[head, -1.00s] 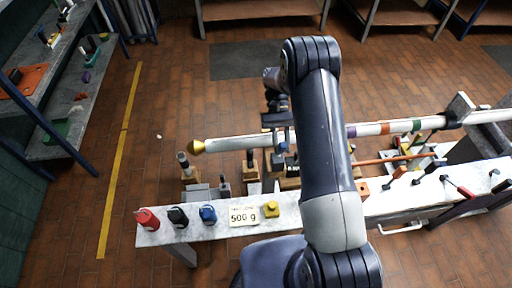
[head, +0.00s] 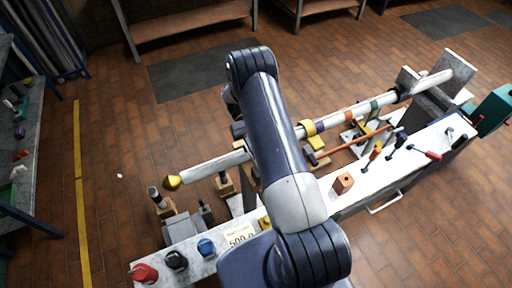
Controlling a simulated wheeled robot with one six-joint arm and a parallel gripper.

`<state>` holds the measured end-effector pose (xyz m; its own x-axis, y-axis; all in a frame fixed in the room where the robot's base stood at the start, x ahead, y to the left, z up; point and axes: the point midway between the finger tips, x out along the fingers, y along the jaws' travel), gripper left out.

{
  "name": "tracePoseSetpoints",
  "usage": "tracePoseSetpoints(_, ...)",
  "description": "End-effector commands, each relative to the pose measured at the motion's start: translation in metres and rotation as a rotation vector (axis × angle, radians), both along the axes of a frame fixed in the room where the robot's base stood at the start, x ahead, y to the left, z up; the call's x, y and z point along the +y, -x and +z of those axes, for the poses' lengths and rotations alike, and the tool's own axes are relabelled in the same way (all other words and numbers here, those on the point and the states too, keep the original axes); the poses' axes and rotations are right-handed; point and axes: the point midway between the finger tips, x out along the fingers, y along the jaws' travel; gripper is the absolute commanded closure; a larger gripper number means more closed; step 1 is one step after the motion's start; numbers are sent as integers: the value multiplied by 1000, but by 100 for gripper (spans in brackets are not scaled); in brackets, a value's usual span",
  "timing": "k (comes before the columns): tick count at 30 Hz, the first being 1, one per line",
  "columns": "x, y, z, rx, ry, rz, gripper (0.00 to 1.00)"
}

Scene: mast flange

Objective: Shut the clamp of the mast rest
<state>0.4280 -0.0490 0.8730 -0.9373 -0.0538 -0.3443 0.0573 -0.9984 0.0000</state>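A yellow piece (head: 308,128) sits at the mast right of my arm, over a small stand with another yellow part (head: 316,143). It looks like a clamp at a rest, but I cannot tell whether it is shut. My arm crosses in front of the mast's middle. A dark part of my gripper (head: 238,130) shows at the arm's left edge by the mast. Its fingers are hidden behind the arm.
The pale bench (head: 345,205) carries red (head: 144,273), black (head: 176,260) and blue (head: 206,247) knobs, an orange block (head: 343,183) and several handled tools on the right. Wooden-based posts (head: 224,184) stand under the mast. Floor behind the mast is clear.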

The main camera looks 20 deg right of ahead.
Motion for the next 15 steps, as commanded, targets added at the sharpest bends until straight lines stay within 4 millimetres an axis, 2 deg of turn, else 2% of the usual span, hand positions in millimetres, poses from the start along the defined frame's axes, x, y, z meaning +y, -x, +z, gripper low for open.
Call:
tracePoseSetpoints(4, 0, 1, -1, 4, -1, 0, 100)
tracePoseSetpoints(5, 0, 1, -1, 4, -1, 0, 77)
tracePoseSetpoints(12, 0, 1, -1, 3, 0, 0, 57)
tracePoseSetpoints(15, 0, 1, -1, 3, 0, 0, 56)
